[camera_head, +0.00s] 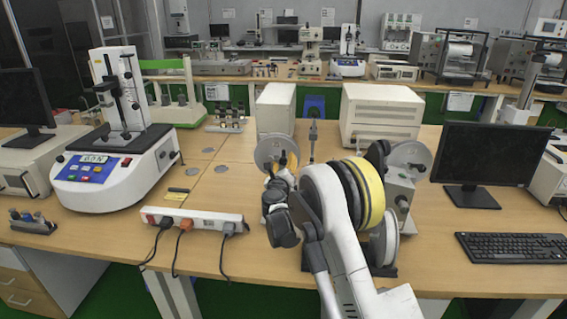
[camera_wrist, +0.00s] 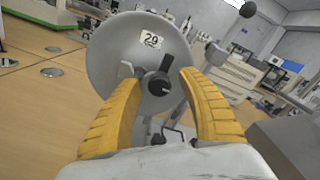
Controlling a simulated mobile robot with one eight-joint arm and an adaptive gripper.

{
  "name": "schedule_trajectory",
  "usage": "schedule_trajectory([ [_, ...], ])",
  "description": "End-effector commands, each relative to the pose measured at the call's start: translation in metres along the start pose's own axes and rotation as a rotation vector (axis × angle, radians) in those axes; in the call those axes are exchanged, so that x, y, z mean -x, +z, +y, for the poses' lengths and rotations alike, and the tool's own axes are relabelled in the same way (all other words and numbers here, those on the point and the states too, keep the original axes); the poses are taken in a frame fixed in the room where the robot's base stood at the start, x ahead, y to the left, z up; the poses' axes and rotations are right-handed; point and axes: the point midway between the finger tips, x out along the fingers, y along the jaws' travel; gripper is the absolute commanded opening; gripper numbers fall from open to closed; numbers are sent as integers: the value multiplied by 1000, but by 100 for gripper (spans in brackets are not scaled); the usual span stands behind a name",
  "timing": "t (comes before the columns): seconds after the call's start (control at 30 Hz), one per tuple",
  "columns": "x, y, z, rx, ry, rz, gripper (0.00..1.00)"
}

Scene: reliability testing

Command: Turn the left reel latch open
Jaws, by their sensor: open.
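The left reel (camera_wrist: 112,55) is a grey disc with a label reading 29, and it fills the upper middle of the wrist view. Its dark latch (camera_wrist: 161,76) sits at the disc's centre, tilted up to the right. My gripper (camera_wrist: 160,82) has two yellow fingers, spread apart, one on either side of the latch in the picture. I cannot tell whether they touch it. In the head view the left reel (camera_head: 268,152) stands just beyond my gripper (camera_head: 285,160), and my arm hides part of the machine. The latch is hidden there.
The right reel (camera_head: 410,158) is on the machine (camera_head: 399,190) to the right of my arm. A power strip (camera_head: 195,222) with plugged cables lies at the front left. A tester (camera_head: 115,170), a monitor (camera_head: 490,160) and a keyboard (camera_head: 514,246) stand on the bench.

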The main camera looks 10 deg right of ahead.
Motion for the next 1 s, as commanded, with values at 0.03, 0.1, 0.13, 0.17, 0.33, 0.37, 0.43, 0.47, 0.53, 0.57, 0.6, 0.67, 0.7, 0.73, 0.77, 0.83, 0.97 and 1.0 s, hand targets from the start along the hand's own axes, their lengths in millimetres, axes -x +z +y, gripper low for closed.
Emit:
schedule_trajectory([
  [0.03, 1, 0, 0, 0, 0, 0, 48],
  [0.1, 5, 0, 0, 0, 0, 0, 48],
  [0.13, 8, 0, 0, 0, 1, 0, 48],
  [0.17, 12, 1, 0, 0, 1, 0, 48],
  [0.33, 47, 1, 1, 0, 2, -1, 48],
  [0.37, 54, 1, 1, 0, 2, -1, 48],
  [0.43, 70, 1, 1, 0, 1, -1, 48],
  [0.47, 77, 1, 1, 0, 2, -1, 48],
  [0.53, 90, 1, 0, 0, 1, -1, 48],
  [0.57, 96, 0, 0, 0, 1, -1, 48],
  [0.6, 102, 0, 0, 0, 1, 0, 48],
  [0.67, 110, 0, 0, 0, 1, -1, 48],
  [0.7, 114, 0, 0, 0, 1, -1, 48],
  [0.73, 116, 0, 0, 0, 1, -1, 48],
  [0.77, 117, 0, 0, 0, 0, 0, 48],
  [0.83, 120, 0, 0, 0, 0, 0, 48],
  [0.97, 120, 0, 0, 0, 0, 0, 48],
  [1.0, 120, 0, 0, 0, 0, 0, 48],
])
